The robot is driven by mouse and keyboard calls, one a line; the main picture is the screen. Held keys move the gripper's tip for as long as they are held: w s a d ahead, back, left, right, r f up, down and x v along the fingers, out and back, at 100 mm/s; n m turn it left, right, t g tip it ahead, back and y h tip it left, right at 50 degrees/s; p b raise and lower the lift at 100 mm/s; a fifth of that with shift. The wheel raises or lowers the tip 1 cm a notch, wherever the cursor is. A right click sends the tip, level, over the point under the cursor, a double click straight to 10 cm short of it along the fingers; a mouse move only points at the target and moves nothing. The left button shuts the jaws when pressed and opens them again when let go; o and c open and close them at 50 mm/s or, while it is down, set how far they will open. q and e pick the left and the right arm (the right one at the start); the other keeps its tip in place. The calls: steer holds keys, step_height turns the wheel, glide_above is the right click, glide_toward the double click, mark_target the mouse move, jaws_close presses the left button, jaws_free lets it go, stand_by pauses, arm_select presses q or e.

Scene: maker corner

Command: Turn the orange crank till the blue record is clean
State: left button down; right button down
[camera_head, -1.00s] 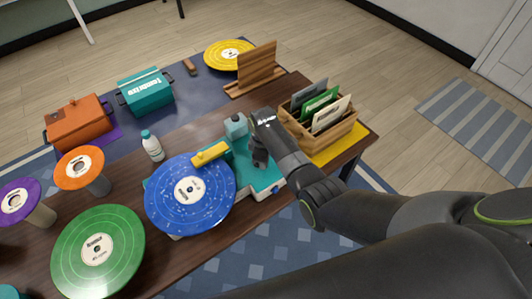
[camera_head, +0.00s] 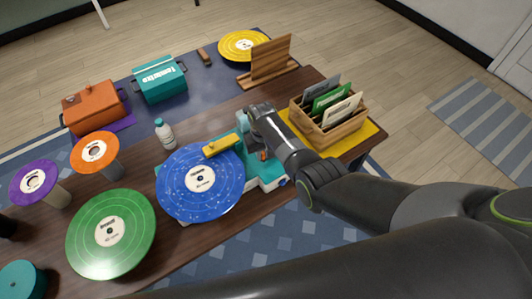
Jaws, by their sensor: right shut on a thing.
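The blue record (camera_head: 190,199) lies flat on the teal and white cleaning machine (camera_head: 272,176), with pale specks on its surface. A yellow bar (camera_head: 222,146) reaches over the record's far edge. Only a small bit of the orange crank (camera_head: 263,156) shows, on the machine right of the record. My right gripper (camera_head: 259,151) is over the machine, shut on the crank, and its wrist hides most of it. My left gripper is out of view.
A white bottle (camera_head: 165,133) stands just behind the record. A wooden crate (camera_head: 335,133) of sleeves stands close right of my right gripper. A green record (camera_head: 111,233) is at the front left. Orange (camera_head: 95,106) and teal (camera_head: 160,81) boxes stand at the back.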

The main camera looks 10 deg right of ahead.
steer(key=m, duration=0.2)
steer(key=w+a+m+b, duration=0.1)
steer(key=m, duration=0.2)
steer(key=shift+w+a, duration=0.1)
steer(key=shift+w, duration=0.1)
steer(key=shift+m, duration=0.4)
steer(key=c, duration=1.3)
jaws_free()
steer(key=shift+w, duration=0.1)
steer(key=shift+c, duration=0.2)
steer(key=shift+r, duration=0.4)
step_height(320, 180, up, 17)
steer(key=shift+f, duration=0.2)
